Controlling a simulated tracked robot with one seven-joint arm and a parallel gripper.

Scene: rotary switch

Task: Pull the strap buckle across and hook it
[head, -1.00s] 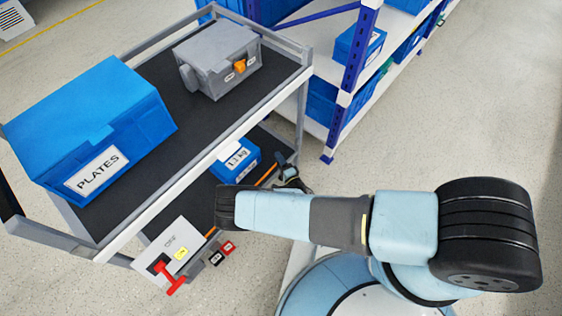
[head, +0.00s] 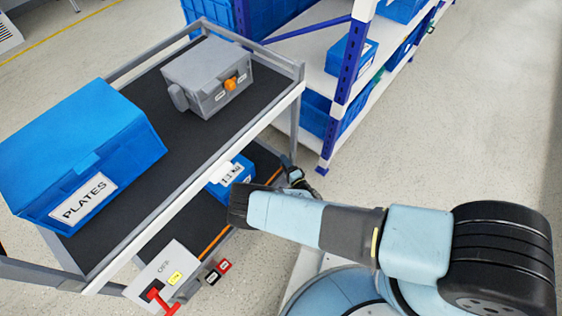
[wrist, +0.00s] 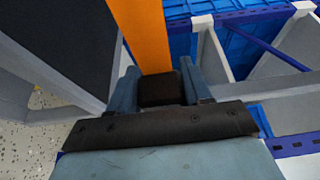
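The orange strap (head: 272,180) runs along the front edge of the cart's lower shelf in the head view. My arm crosses in front of its middle. In the wrist view the strap (wrist: 142,35) comes down from the top to a black buckle (wrist: 159,91). The buckle sits between the two fingers of my gripper (wrist: 160,84), which appear shut on it. In the head view my gripper (head: 300,181) is small, at the right end of the lower shelf, and the buckle cannot be made out there.
The grey cart carries a blue PLATES bin (head: 75,165) and a grey box with an orange knob (head: 212,75). A panel with a red handle (head: 160,300) and small black and red blocks (head: 218,272) are at its lower left. A blue-post rack (head: 348,80) stands behind. Floor at right is clear.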

